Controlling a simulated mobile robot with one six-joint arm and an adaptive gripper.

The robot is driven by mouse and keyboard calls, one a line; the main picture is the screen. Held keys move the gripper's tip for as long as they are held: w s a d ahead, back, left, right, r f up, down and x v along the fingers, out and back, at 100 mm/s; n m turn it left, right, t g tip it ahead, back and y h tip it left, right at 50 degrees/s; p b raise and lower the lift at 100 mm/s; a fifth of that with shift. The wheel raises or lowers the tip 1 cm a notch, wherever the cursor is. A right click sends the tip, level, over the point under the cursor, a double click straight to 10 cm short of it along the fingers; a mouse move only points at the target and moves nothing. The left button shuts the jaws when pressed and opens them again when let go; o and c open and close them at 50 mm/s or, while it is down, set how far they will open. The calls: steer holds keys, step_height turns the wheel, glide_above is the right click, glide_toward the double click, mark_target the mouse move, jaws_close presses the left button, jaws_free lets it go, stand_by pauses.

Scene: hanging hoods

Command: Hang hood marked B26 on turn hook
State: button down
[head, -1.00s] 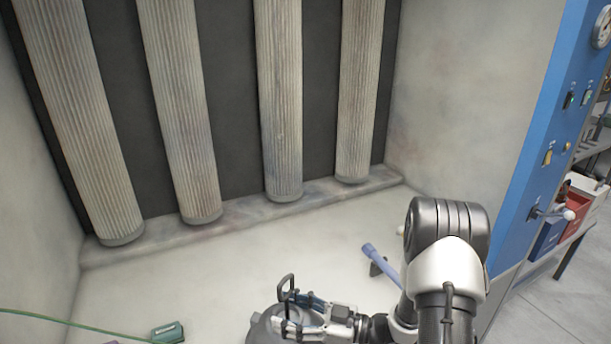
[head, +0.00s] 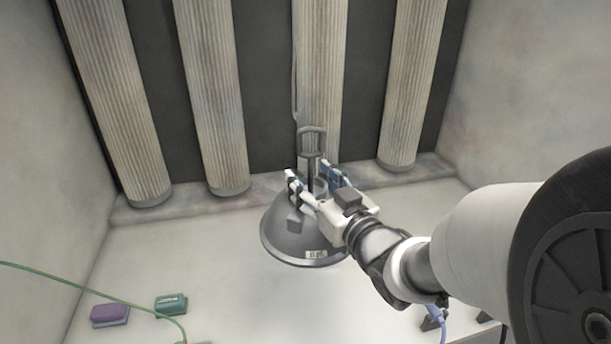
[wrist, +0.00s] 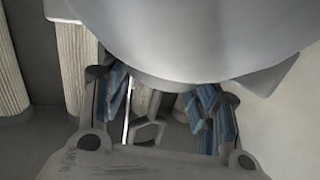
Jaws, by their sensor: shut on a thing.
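The hood (head: 285,240) is a grey dome with a small white label that seems to read B26. It hangs rim down in my gripper, its dark loop handle pointing up. My gripper (head: 311,178) is shut on the hood's stem, below the loop (head: 312,132). A thin grey rod (head: 294,60), likely the turn hook, comes down in front of the third column; its lower end is close to the loop. I cannot tell whether they touch. In the wrist view the dome (wrist: 190,35) fills the top, and the fingers (wrist: 165,108) flank the stem area.
Ribbed filter columns (head: 210,100) stand along the dark back wall above a ledge. A purple block (head: 109,314) and a green block (head: 171,304) lie on the pale floor at lower left, near a green cable (head: 75,281). The floor left of the hood is free.

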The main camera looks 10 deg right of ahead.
steer(key=shift+r, duration=0.4)
steer(key=w+p, duration=0.3)
steer(key=shift+w+f+p, duration=0.15)
steer(key=shift+w+p, duration=0.1)
steer(key=shift+w, duration=1)
steer(key=shift+w+f+p, duration=0.1)
steer(key=shift+w+p, duration=0.15)
steer(key=shift+w, duration=0.95)
steer(key=shift+w+d+b, duration=0.1)
steer(key=shift+w+b, duration=0.25)
steer(key=shift+w, duration=0.1)
steer(key=shift+w, duration=1.2)
